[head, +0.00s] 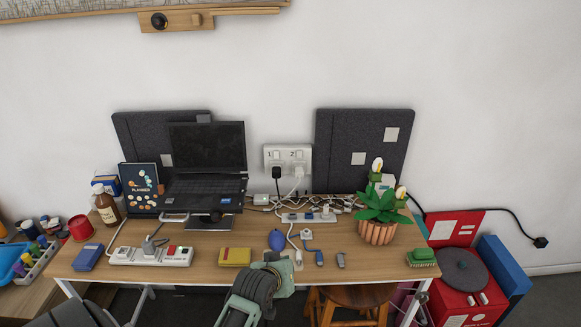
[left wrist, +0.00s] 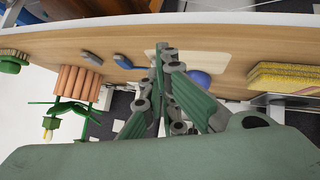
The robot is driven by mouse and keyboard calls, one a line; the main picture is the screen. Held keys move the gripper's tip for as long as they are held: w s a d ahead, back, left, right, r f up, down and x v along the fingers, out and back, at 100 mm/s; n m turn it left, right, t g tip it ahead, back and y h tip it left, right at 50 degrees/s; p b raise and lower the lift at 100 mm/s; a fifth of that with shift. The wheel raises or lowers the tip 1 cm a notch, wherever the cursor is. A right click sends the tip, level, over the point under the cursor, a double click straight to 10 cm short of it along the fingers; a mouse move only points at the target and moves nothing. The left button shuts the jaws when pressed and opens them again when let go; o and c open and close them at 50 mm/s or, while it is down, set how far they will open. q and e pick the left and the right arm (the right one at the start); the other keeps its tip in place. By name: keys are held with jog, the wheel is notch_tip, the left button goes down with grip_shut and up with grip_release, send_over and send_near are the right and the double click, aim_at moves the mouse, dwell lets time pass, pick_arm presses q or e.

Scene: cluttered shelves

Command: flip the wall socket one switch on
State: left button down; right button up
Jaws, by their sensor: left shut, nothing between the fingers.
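The wall socket (head: 287,162) is a white double plate on the wall behind the desk, marked 1 and 2. Switch one (head: 276,155) is on its left half; its position is too small to tell. A black plug sits below 1 and a white plug below 2. My left gripper (head: 273,257) is at the desk's front edge, well below and in front of the socket. In the left wrist view its fingers (left wrist: 163,50) are shut and empty, near the desk top. The socket is not in the left wrist view. My right gripper is not in view.
On the desk (head: 200,262) are a laptop (head: 207,160) on a stand, power strips (head: 150,256), a blue bulb (head: 277,240), a yellow sponge (head: 235,257) and a potted plant (head: 378,225). Cables and adapters lie below the socket. The wall around the socket is bare between two grey panels.

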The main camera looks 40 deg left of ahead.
pick_arm(q)
jog(key=w+a+r+n+t+y, duration=0.2)
jog(key=w+a+r+n+y, duration=0.1)
jog(key=w+a+r+n, duration=0.3)
jog(key=w+a+r+n+t+y, duration=0.2)
jog(key=w+a+r+n+y, duration=0.2)
jog(key=w+a+r+n, duration=0.3)
jog(key=w+a+n, duration=0.3)
jog(key=a+n, duration=0.1)
jog(key=n, duration=0.1)
jog(key=shift+w+a+n+y, duration=0.25)
jog(key=shift+w+n+y, duration=0.05)
jog(key=shift+w+n, duration=0.1)
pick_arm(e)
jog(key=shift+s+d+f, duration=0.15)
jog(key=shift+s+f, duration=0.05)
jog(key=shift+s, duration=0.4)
pick_arm(q)
jog(key=shift+a, duration=0.1)
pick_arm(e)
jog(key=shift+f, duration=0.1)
